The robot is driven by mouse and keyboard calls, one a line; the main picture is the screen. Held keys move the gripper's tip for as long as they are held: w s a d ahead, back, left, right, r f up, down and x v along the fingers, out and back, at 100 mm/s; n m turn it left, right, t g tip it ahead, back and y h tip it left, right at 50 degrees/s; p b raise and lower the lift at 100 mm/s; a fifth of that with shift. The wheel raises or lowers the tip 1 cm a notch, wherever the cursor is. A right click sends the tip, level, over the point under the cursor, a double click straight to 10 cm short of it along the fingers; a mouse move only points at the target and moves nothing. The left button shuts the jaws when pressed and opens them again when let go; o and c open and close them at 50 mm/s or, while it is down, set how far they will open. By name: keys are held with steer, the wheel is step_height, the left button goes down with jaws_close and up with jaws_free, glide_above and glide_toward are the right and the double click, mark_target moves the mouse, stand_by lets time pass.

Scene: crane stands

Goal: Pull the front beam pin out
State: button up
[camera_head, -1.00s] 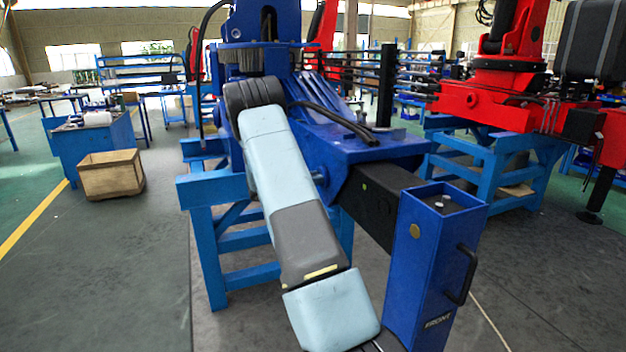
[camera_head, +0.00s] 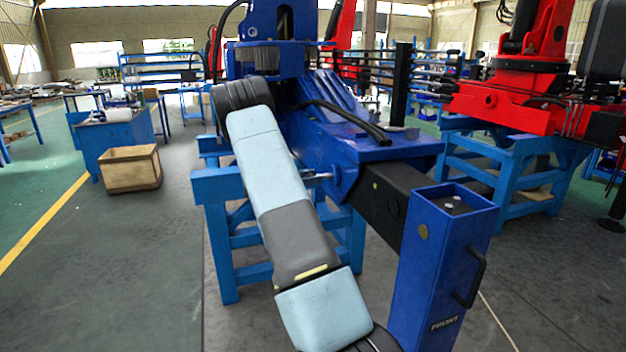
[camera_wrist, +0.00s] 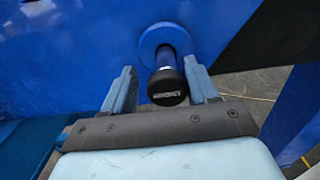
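In the wrist view, the pin (camera_wrist: 166,86) has a round black knob with small pale lettering, too small to read surely. Its short blue shank runs into a round blue flange (camera_wrist: 170,40) on the blue housing wall. My gripper (camera_wrist: 160,68) is open, with one finger on each side of the knob. A gap shows at the left finger; the right finger is very close to the knob, and I cannot tell if it touches. In the head view, the blue box leg marked FRONT (camera_head: 440,270) stands upright at the end of the black beam (camera_head: 385,200).
The blue housing (camera_head: 365,150) rests on a blue stand (camera_head: 225,225). The FRONT leg has a black side handle (camera_head: 477,278) and stands close to the right of my arm. A wooden crate (camera_head: 131,170) sits on the floor at left. Floor there is clear.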

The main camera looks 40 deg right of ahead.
steer(key=shift+o, duration=1)
steer(key=shift+s+d, duration=0.1)
steer(key=shift+s, duration=0.1)
steer(key=v, duration=1.3)
steer(key=shift+w+a, duration=0.3)
